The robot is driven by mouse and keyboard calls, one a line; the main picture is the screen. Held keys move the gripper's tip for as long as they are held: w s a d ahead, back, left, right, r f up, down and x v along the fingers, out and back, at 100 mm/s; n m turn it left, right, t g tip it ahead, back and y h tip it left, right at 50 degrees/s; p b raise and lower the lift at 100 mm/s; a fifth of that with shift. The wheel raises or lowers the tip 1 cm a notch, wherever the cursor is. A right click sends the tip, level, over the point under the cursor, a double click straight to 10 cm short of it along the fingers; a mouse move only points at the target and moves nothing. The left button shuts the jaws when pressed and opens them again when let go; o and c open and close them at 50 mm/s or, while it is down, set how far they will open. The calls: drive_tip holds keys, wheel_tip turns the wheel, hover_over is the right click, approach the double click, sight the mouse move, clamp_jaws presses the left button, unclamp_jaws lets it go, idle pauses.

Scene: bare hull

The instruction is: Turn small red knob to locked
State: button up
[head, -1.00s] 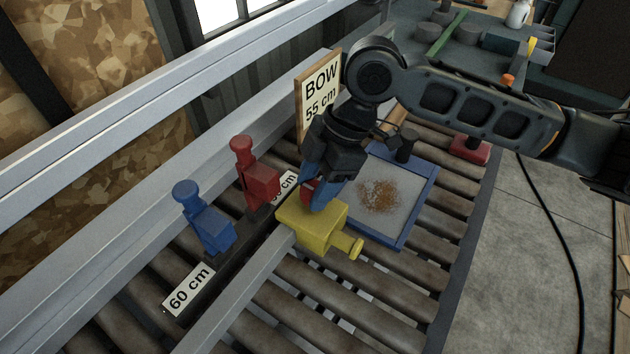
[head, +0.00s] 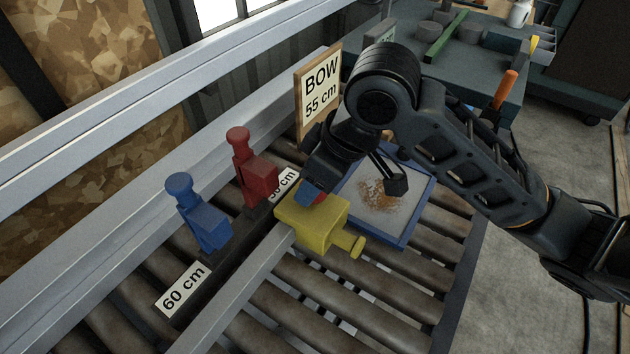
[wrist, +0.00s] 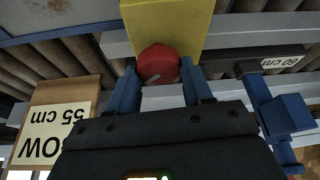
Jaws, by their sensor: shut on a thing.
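The small red knob (wrist: 158,64) is round and sits on the face of the yellow block (head: 313,222). My gripper (wrist: 160,85) is shut on the knob, with one blue finger on each side of it in the wrist view. In the head view my gripper (head: 311,194) comes down on the yellow block from above, and only a sliver of red shows beside the finger. The block has a yellow handle stub pointing right. I see no locked mark, and the knob's turn angle cannot be told.
A red clamp (head: 254,176) and a blue clamp (head: 200,217) stand on the dark strip to the left. A "BOW 55 cm" sign (head: 320,90) stands close behind my gripper. A blue-rimmed tray (head: 424,213) with brown grains lies to the right on the rollers.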

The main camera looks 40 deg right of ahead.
drive_tip(key=m+h, duration=0.1)
drive_tip(key=m, duration=0.4)
drive_tip(key=shift+a+t+h, duration=0.15)
drive_tip(key=shift+t+h, duration=0.15)
drive_tip(key=shift+h, duration=0.1)
drive_tip(key=shift+s+m+h+p, duration=0.1)
drive_tip(key=shift+m+h+p, duration=0.4)
drive_tip(key=shift+m, duration=0.4)
drive_tip(key=shift+m+p, duration=0.7)
drive_tip(key=shift+p, duration=0.05)
drive_tip(key=o, duration=1)
drive_tip(key=shift+o, duration=0.2)
